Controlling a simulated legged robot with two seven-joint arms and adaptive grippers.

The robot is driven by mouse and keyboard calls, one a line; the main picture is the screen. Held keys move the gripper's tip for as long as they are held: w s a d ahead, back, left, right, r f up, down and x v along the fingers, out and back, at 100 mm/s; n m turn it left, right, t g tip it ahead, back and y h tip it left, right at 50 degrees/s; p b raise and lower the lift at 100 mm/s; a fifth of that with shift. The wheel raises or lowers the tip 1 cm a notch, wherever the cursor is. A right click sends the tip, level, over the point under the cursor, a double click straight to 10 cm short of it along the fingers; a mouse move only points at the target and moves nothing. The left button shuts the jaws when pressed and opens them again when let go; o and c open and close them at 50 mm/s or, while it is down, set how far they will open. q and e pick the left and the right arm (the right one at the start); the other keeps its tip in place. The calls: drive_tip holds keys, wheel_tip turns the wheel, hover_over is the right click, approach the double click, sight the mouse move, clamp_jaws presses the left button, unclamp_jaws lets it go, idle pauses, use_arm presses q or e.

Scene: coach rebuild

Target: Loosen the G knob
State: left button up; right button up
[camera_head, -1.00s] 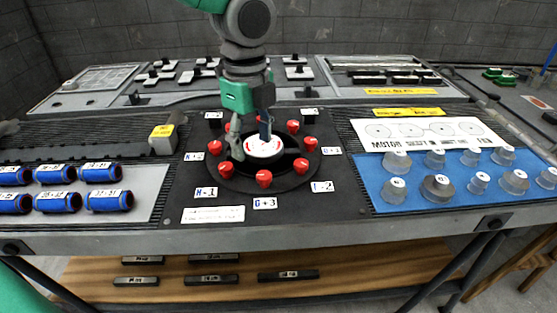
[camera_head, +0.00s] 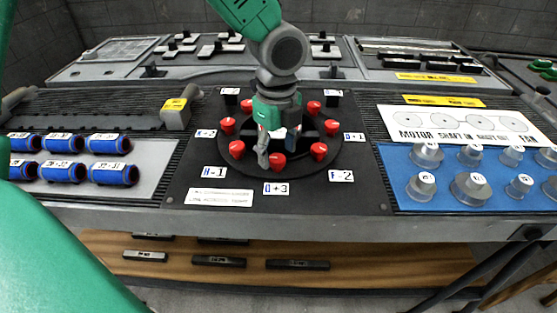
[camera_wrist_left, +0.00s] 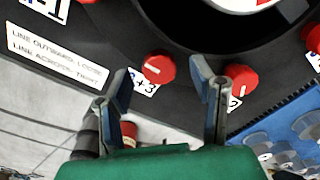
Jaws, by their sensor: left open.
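The G knob (camera_head: 277,160) is a small red knob at the front of a round black ring, behind the white "G+3" label (camera_head: 275,188). It shows in the wrist view (camera_wrist_left: 158,68), upright with a pale line on its top. My left gripper (camera_head: 278,150) points down over the front of the ring, close to the G knob and partly in front of the ring's centre. In the wrist view its two fingers (camera_wrist_left: 162,80) are spread, with the knob appearing between their tips. I cannot tell whether a finger touches it. My right gripper is out of view.
Other red knobs stand around the ring, with the F knob (camera_head: 319,152) and H knob (camera_head: 237,149) on either side. A plate (camera_wrist_left: 55,55) reads line outward loose, line across tight. Blue cylinders (camera_head: 110,172) lie left; grey knobs stand on a blue panel (camera_head: 395,180) right.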

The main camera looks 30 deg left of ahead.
use_arm(q)
drive_tip(key=shift+a+f, duration=0.1)
drive_tip(key=shift+f, duration=0.85)
drive_tip(key=c, duration=1.1)
drive_tip(key=shift+r, duration=0.1)
drive_tip(key=shift+c, duration=0.2)
